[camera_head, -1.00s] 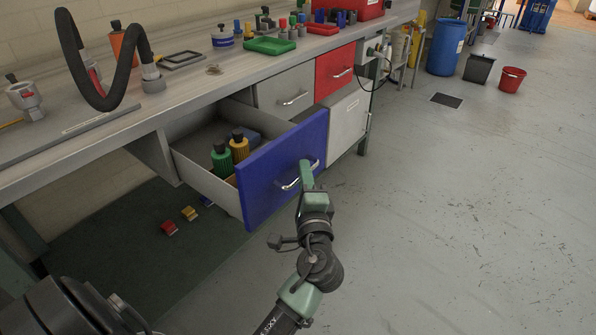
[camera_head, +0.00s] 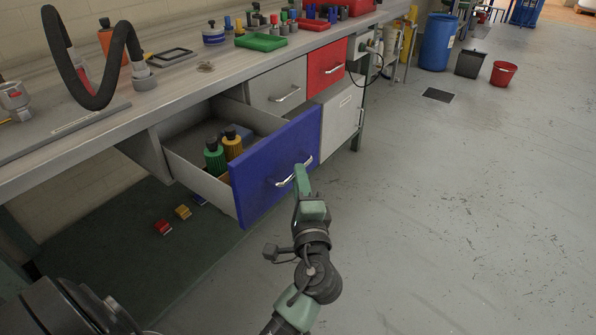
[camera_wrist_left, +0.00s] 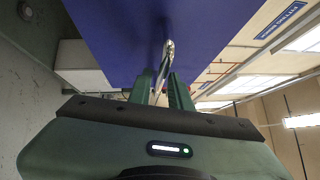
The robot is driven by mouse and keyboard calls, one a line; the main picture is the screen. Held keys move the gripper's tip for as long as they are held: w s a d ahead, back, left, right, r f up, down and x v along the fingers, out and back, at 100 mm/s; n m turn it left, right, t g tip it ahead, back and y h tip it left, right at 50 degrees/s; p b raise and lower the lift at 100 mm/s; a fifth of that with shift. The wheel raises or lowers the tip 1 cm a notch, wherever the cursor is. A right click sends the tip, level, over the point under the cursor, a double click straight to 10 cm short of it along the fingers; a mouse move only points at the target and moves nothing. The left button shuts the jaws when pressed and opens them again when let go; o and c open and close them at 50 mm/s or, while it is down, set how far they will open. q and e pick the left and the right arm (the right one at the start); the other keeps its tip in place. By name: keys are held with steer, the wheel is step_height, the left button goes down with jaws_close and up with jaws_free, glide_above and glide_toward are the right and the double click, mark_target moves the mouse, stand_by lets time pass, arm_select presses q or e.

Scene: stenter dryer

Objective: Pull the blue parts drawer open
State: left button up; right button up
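The blue parts drawer (camera_head: 268,178) stands well pulled out under the workbench. Its bright bar handle (camera_head: 283,182) is on the front panel. My left gripper (camera_head: 301,174) is at this handle. In the left wrist view, the left gripper's fingers (camera_wrist_left: 160,88) are on either side of the handle (camera_wrist_left: 167,56), close around it, with the blue front (camera_wrist_left: 125,35) beyond. A green bottle (camera_head: 214,160) and a yellow bottle (camera_head: 232,145) stand inside the drawer. My right gripper is not in view.
The workbench (camera_head: 225,78) carries a black hose (camera_head: 100,98) and a green tray (camera_head: 261,42). A grey drawer (camera_head: 272,85) and a red drawer (camera_head: 327,68) are shut. Small red and yellow blocks (camera_head: 163,227) lie on the floor mat.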

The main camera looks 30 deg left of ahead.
arm_select(q)
steer(key=v, duration=0.5)
stand_by(0.4)
